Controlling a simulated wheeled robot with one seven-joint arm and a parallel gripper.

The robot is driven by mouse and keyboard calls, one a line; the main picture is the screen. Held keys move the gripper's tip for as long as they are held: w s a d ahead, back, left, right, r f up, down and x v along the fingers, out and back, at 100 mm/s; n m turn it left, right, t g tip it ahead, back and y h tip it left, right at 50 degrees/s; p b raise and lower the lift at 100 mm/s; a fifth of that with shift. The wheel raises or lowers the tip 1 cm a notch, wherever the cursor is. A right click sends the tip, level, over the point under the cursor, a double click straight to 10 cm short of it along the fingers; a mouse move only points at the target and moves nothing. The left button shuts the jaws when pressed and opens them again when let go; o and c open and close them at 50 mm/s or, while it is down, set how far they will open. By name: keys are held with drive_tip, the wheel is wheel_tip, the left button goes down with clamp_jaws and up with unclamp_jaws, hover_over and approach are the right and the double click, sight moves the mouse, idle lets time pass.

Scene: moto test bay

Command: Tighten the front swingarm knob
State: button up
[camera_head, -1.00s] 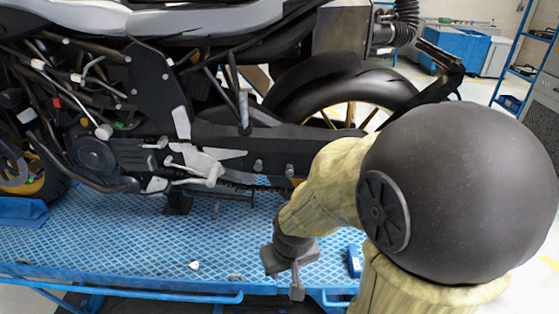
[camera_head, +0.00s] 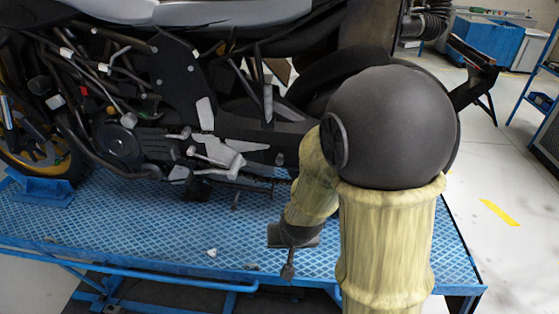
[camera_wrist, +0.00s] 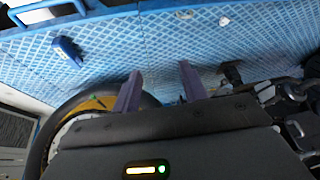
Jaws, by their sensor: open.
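The motorcycle's dark swingarm (camera_head: 245,150) runs right from the engine toward the rear wheel. A small grey knob (camera_head: 279,159) stands out from its side, just left of my arm; I take it as the front one. A second knob is not visible in the head view, where my arm covers that stretch. My gripper (camera_head: 289,266) is below the knob and apart from it, over the blue platform. In the wrist view my gripper (camera_wrist: 160,84) shows two purple fingers apart with nothing between them. I cannot make out the knob there.
The motorcycle stands on a blue patterned lift platform (camera_head: 110,228) with a front rail (camera_head: 190,281). A small white piece (camera_head: 211,252) lies on it. Open floor is at right.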

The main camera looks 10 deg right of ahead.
drive_tip(key=w+a+f+m+t+h+p, duration=0.1)
drive_tip(key=w+f+m+t+h+p, duration=0.1)
drive_tip(key=w+t+p, duration=0.3)
wheel_tip(320, 180, up, 8)
drive_tip(key=w+a+n+t+h+p, duration=0.1)
drive_tip(key=w+n+t+h+p, duration=0.1)
drive_tip(key=t, duration=0.5)
drive_tip(key=shift+a+f+h+p, duration=0.25)
drive_tip(key=shift+h+p, duration=0.65)
drive_tip(key=shift+p, duration=0.2)
drive_tip(key=shift+w+f+b, duration=0.1)
drive_tip(key=shift+w+b, duration=0.05)
drive_tip(key=shift+b, duration=0.2)
drive_tip(key=b, duration=0.9)
approach(279, 164)
drive_tip(key=p+x, duration=0.4)
drive_tip(key=x, duration=0.4)
drive_tip(key=shift+w+d, duration=0.1)
drive_tip(key=shift+w, duration=0.2)
drive_tip(key=shift+w+d, duration=0.15)
drive_tip(key=shift+w, duration=0.25)
